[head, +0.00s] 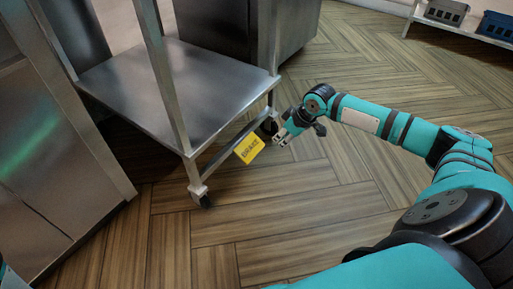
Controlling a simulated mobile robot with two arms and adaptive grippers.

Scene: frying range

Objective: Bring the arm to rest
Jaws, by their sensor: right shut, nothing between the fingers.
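My right arm comes in from the lower right of the head view, teal and black, and stretches toward the middle. Its gripper (279,141) is shut with nothing in it. It is close to the right side of a metal cart, beside a yellow tag with dark lettering on the cart's lower bar. I cannot tell whether the gripper touches the tag. My left gripper is not in view.
The steel cart (180,85) on casters stands left of my right gripper, its yellow tag (249,149) facing out. Steel cabinets (45,140) stand at the left. A low shelf with bins (446,12) is at the far right. Wooden floor (270,215) is clear in front.

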